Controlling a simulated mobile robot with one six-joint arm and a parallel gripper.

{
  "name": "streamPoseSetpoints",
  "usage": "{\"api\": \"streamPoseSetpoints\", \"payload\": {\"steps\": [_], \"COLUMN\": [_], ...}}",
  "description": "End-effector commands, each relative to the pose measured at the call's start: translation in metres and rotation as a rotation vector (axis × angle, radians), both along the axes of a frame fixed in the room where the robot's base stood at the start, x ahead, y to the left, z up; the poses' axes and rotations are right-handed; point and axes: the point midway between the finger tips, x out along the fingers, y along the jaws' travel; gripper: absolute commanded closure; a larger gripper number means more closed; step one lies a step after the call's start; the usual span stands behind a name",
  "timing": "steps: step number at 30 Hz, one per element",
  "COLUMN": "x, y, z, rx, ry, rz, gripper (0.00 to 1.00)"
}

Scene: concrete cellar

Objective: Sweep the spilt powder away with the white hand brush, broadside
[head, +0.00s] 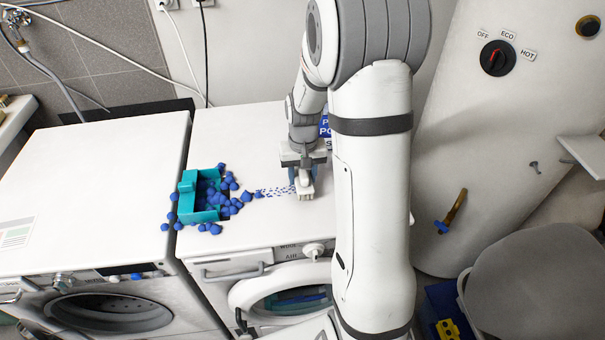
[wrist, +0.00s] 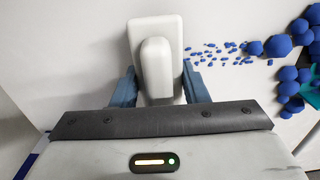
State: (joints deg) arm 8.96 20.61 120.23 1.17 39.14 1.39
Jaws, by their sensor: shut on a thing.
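My gripper (head: 304,178) points down over the right washing machine top and is shut on the white hand brush (wrist: 157,58). In the wrist view the brush handle sits between the two blue-grey fingers. In the head view the brush (head: 305,193) shows below the fingers, close to the machine top; I cannot tell if its bristles touch. The spilt powder (head: 275,191) is a trail of small blue bits just left of the brush. In the wrist view the powder (wrist: 222,54) lies right of the brush, apart from most of it.
A teal box (head: 187,200) with blue balls in and around it (head: 233,203) stands left of the powder, near the gap between the two machines. A blue box (head: 325,127) stands behind my gripper, partly hidden.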

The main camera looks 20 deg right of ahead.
Motion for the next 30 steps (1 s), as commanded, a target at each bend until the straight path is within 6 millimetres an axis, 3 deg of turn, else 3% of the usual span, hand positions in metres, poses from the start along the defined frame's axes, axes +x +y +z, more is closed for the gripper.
{"api": "streamPoseSetpoints", "payload": {"steps": [30], "x": [0.000], "y": [0.000], "z": [-0.022], "rx": [0.000], "ry": [0.001], "rz": [0.000], "gripper": [0.88]}}
